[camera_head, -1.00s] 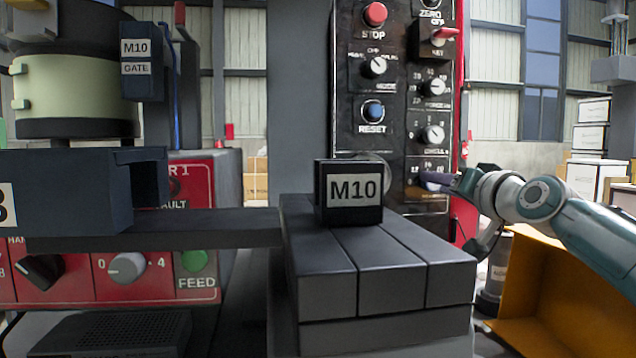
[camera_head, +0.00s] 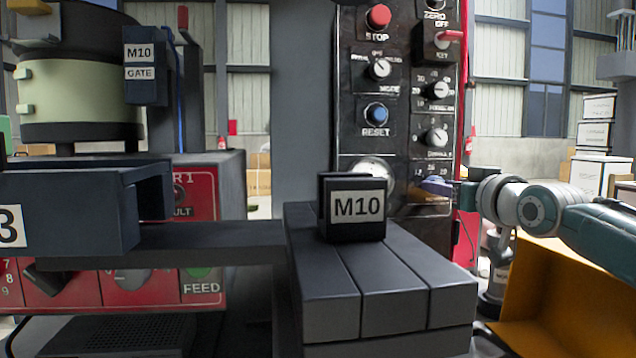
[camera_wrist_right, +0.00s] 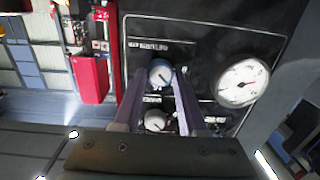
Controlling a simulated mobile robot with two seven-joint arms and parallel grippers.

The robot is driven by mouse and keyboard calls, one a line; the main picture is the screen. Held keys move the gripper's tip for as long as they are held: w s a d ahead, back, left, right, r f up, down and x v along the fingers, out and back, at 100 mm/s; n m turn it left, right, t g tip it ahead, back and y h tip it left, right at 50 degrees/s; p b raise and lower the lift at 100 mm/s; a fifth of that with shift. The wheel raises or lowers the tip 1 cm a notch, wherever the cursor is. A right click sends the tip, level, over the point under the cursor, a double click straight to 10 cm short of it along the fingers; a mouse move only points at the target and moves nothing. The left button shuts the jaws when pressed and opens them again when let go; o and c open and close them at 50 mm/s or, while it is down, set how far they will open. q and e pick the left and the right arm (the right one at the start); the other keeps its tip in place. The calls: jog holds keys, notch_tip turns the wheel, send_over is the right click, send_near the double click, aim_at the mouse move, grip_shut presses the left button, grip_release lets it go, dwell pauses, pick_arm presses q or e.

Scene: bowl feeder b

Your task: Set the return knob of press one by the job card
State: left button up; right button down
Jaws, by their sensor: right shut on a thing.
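The tall black control panel (camera_head: 405,150) of the press stands at the centre right. My right gripper (camera_head: 437,186) is at its lowest knob, which the gripper mostly hides in the head view. In the right wrist view, turned about upside down, the two fingers of my right gripper (camera_wrist_right: 159,78) are shut on a round pale knob (camera_wrist_right: 160,72); its setting is too small to read. A second pale knob (camera_wrist_right: 155,120) sits beside it, between the fingers and the wrist. No job card can be made out. My left gripper is not in view.
A round gauge (camera_wrist_right: 242,82) sits beside the knobs. A dark block marked M10 (camera_head: 356,208) stands on the grey press bed (camera_head: 385,285). A red FEED panel (camera_head: 205,225) is at left. A yellow bin (camera_head: 550,290) lies below my right arm.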

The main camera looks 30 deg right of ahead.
jog(key=shift+c, duration=2.3)
grip_release()
jog(key=p+v, duration=0.3)
jog(key=v, duration=0.7)
